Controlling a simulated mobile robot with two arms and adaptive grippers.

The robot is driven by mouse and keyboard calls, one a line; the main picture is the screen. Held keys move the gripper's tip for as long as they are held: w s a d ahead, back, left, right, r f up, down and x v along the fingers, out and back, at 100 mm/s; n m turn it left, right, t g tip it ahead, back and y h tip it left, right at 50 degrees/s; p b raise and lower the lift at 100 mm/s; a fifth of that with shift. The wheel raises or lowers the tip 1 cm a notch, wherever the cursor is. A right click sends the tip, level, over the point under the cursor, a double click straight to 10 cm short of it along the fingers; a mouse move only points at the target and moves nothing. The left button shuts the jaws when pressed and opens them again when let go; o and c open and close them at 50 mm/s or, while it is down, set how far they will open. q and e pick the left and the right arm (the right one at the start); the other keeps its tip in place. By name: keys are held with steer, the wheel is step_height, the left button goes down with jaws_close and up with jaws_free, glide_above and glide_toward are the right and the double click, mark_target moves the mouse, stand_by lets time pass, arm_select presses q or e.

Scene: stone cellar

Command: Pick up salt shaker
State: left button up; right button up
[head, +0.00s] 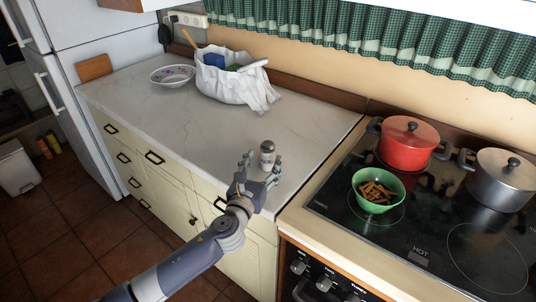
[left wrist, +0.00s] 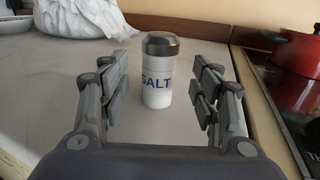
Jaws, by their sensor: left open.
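The salt shaker (head: 267,156) stands upright on the pale counter near its front right corner. In the left wrist view the shaker (left wrist: 159,75) is white with a dark cap and the word SALT, and it shows between the two fingers, a little beyond their tips. My left gripper (head: 261,168) is open and empty at the front edge of the counter, its fingers pointing at the shaker. It also shows open in the left wrist view (left wrist: 160,86). My right gripper is not in view.
The stove (head: 410,235) to the right holds a red pot (head: 408,146), a green bowl (head: 377,190) of brown sticks and a steel pot (head: 500,180). A white bag (head: 228,82) and a patterned bowl (head: 172,75) stand at the back. The middle counter is clear.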

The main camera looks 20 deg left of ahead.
mark_target(265, 156)
arm_select(q)
steer(key=w, duration=0.4)
steer(key=shift+w+r+p, duration=0.25)
steer(key=shift+r+p, duration=0.1)
steer(key=shift+w, duration=0.45)
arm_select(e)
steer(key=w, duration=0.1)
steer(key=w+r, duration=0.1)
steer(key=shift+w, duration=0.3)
arm_select(q)
steer(key=c, duration=1.3)
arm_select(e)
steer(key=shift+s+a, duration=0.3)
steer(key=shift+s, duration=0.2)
